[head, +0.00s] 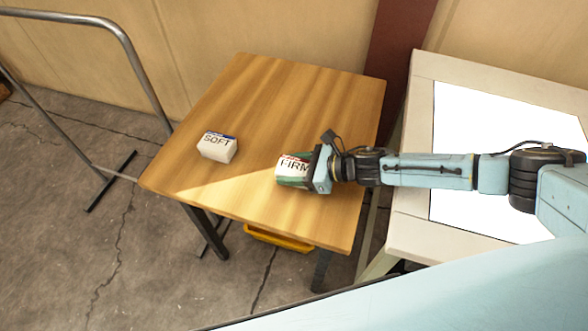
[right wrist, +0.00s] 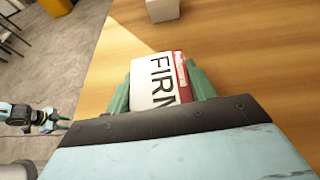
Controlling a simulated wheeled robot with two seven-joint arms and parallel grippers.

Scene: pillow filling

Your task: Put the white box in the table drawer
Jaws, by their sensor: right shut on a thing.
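A white box marked FIRM (head: 293,166) is between the green fingers of my right gripper (head: 292,180), at the front right of the wooden table (head: 300,95). The right wrist view shows the same box (right wrist: 158,84) with a red band, gripped on both sides. I cannot tell whether it touches the tabletop. A second white box marked SOFT (head: 217,147), with a blue band, sits apart to the left. My left gripper (right wrist: 60,120) seems to show small at the left edge of the right wrist view, its fingers unclear. No drawer is clearly visible.
A yellow thing (head: 278,238) shows under the table's front edge; what it is I cannot tell. A pale table with a bright white top (head: 490,150) stands at the right. A metal rail (head: 140,70) stands at the left. The back of the wooden table is clear.

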